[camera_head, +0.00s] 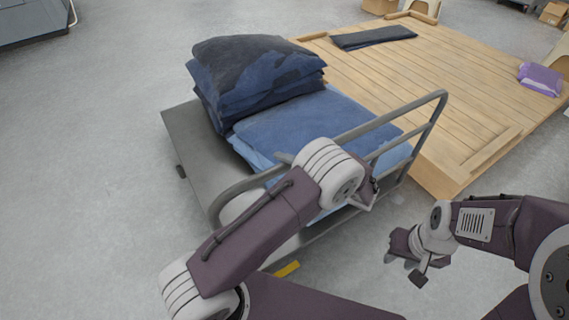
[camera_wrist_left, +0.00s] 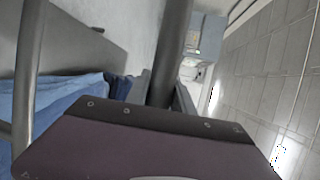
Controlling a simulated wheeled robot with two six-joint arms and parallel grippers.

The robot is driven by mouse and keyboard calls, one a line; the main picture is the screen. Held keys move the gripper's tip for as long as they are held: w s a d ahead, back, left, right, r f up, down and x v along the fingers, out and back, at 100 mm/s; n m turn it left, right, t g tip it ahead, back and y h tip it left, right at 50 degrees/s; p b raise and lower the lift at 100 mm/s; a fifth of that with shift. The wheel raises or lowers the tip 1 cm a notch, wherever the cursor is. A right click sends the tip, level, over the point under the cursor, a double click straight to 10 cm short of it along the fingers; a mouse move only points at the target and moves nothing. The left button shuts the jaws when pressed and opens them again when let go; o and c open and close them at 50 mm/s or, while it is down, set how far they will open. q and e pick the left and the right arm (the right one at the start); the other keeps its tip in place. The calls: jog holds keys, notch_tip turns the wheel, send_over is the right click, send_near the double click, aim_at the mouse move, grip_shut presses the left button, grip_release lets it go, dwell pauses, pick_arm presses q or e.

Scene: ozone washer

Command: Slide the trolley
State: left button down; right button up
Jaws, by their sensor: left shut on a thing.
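The trolley (camera_head: 185,150) is a grey flat platform with a grey tubular handle (camera_head: 395,117) along its near side. It carries a tall stack of folded dark blue clothes (camera_head: 255,75) and lower, lighter blue folded cloth (camera_head: 290,125). My left arm reaches over the handle and hides part of it. In the left wrist view, my left gripper (camera_wrist_left: 163,95) is shut around a dark bar of the handle (camera_wrist_left: 172,45). My right gripper (camera_head: 412,262) hangs to the right of the trolley, apart from it; its finger gap is unclear.
A wooden slatted platform (camera_head: 400,75) stands close beyond and right of the trolley, bearing dark folded cloth (camera_head: 372,37) and a purple package (camera_head: 540,78). A grey machine (camera_head: 35,20) is at the far left. The floor left of the trolley is clear.

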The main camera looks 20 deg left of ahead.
pick_arm(q)
jog(key=shift+f, duration=0.25)
jog(key=c, duration=1.1)
grip_release()
jog(key=shift+c, duration=0.2)
jog(key=shift+o, duration=0.2)
jog(key=shift+w+a, duration=0.15)
jog(key=shift+w, duration=0.05)
jog(key=v, duration=0.9)
